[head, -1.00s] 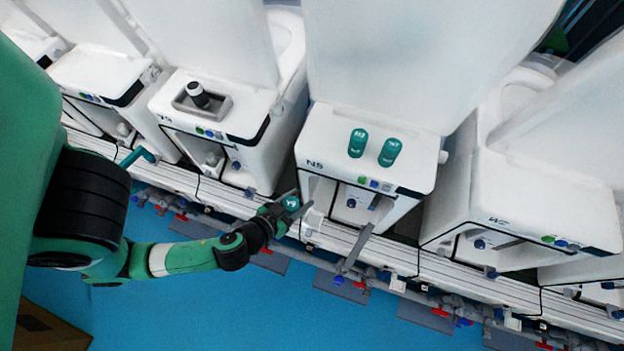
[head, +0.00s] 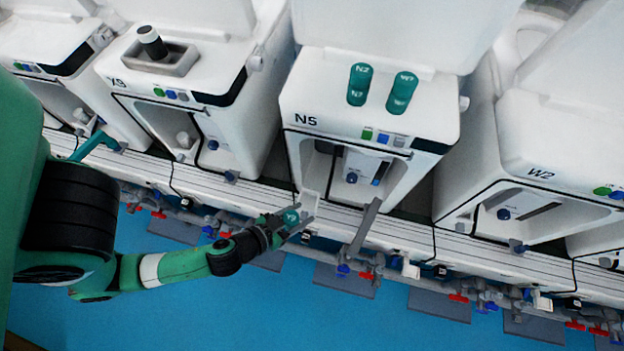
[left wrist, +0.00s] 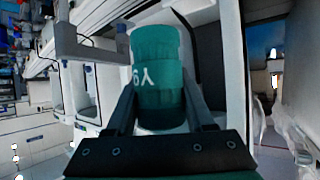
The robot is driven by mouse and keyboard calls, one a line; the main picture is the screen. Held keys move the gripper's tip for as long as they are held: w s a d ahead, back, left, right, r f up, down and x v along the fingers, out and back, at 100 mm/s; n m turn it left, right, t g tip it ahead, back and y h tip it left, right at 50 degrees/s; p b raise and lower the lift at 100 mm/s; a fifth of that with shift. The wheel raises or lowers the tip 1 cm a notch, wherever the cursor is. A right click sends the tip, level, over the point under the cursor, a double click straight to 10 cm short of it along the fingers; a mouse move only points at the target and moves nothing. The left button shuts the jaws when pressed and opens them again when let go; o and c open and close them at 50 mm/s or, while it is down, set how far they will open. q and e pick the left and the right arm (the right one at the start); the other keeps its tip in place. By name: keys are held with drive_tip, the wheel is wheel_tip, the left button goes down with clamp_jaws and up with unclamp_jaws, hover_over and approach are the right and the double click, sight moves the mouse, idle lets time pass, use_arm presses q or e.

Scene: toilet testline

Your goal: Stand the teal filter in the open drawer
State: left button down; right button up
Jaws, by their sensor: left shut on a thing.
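A teal filter (head: 291,217) with white lettering is held between the fingers of my left gripper (head: 298,220). The left gripper is shut on it, in front of the lower left of the unit marked N5 (head: 370,118). N5 has an open front bay (head: 325,165) with a blue knob inside. Which part is the open drawer I cannot tell clearly; the filter hides part of the area beside the bay. My right gripper is out of view.
Two other teal filters (head: 359,84) (head: 402,92) stand on top of N5. A grey bar (head: 365,232) sticks out in front of N5. A white rail (head: 400,237) with pipes and valves runs below the units. Blue floor (head: 230,310) is clear in front.

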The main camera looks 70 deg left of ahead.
use_arm(q)
drive_tip(key=w+a+f+b, duration=0.1)
drive_tip(key=w+a+f, duration=0.1)
drive_tip(key=a, duration=0.1)
drive_tip(key=w+a+f+b, duration=0.1)
drive_tip(key=w+a+f, duration=0.1)
drive_tip(key=a+f, duration=0.1)
drive_tip(key=w+a+f+b, duration=0.1)
drive_tip(key=w+a+f, duration=0.2)
drive_tip(key=shift+a+b, duration=0.15)
drive_tip(key=shift+b, duration=0.2)
drive_tip(key=shift+w+a+f, duration=0.2)
drive_tip(key=shift+w, duration=0.05)
drive_tip(key=f+b, duration=0.3)
drive_tip(key=f, duration=0.1)
drive_tip(key=shift+w+a, duration=0.25)
drive_tip(key=shift+a, duration=0.05)
drive_tip(key=shift+r, duration=0.1)
drive_tip(key=shift+c, duration=1.4)
unclamp_jaws()
